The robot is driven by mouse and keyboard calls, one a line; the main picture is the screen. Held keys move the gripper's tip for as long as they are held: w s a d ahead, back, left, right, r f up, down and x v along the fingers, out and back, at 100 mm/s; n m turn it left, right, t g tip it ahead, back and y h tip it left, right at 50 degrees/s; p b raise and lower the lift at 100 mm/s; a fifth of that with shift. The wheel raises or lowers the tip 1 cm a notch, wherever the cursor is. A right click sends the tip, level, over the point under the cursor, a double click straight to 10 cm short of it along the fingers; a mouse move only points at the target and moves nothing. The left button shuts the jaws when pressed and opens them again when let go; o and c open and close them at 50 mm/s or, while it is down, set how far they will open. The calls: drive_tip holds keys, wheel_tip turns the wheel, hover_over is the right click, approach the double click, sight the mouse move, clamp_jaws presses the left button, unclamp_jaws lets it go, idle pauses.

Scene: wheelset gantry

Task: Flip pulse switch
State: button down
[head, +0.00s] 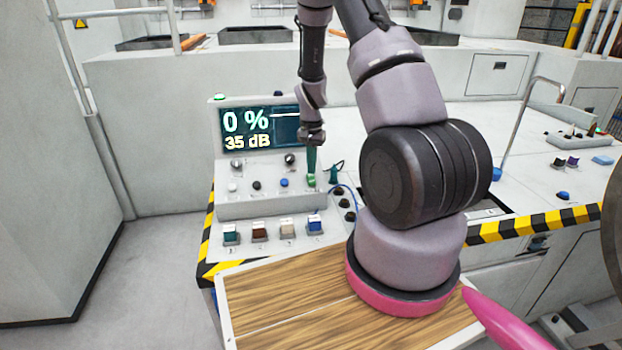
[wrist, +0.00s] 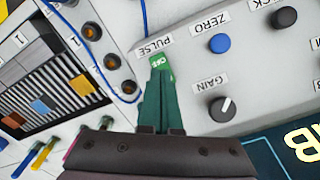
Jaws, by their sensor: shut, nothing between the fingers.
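The pulse switch (wrist: 162,63) is a small green rocker beside the PULSE label in the wrist view. Its visible face carries small white lettering that seems to read OFF. In the head view the switch (head: 311,181) is at the right end of the console's lower row. My gripper (wrist: 158,80) has green fingers, closed together and empty. Its tips lie over the switch and hide part of it. I cannot tell whether they touch. In the head view my gripper (head: 311,172) points down at the switch from above.
The console display (head: 260,128) reads 0 % and 35 dB. The blue ZERO button (wrist: 220,43) and GAIN knob (wrist: 222,109) are close to the switch. Sockets with a blue cable (wrist: 108,85) lie on its other side. Several coloured rockers (head: 260,231) line the front.

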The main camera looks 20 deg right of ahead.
drive_tip(key=shift+f, duration=1.25)
idle(0.4)
wheel_tip(320, 180, up, 7)
idle(0.9)
wheel_tip(320, 180, up, 11)
drive_tip(key=t, duration=0.1)
hover_over(311, 180)
drive_tip(key=s+a, duration=0.1)
drive_tip(key=a, duration=0.1)
drive_tip(key=s+a+r+n+t+y, duration=0.15)
drive_tip(key=s+r, duration=0.35)
drive_tip(key=r, duration=0.6)
drive_tip(key=s+a+r+n+t, duration=0.1)
drive_tip(key=s+a+r+t, duration=0.1)
drive_tip(key=s+r, duration=0.4)
drive_tip(key=s+a+r+n+t, duration=0.1)
drive_tip(key=s+a+r+t, duration=0.1)
drive_tip(key=s+r, duration=0.5)
drive_tip(key=s+a, duration=0.1)
drive_tip(key=s, duration=0.5)
drive_tip(key=shift+s+r+t, duration=0.3)
drive_tip(key=shift+s+t, duration=0.05)
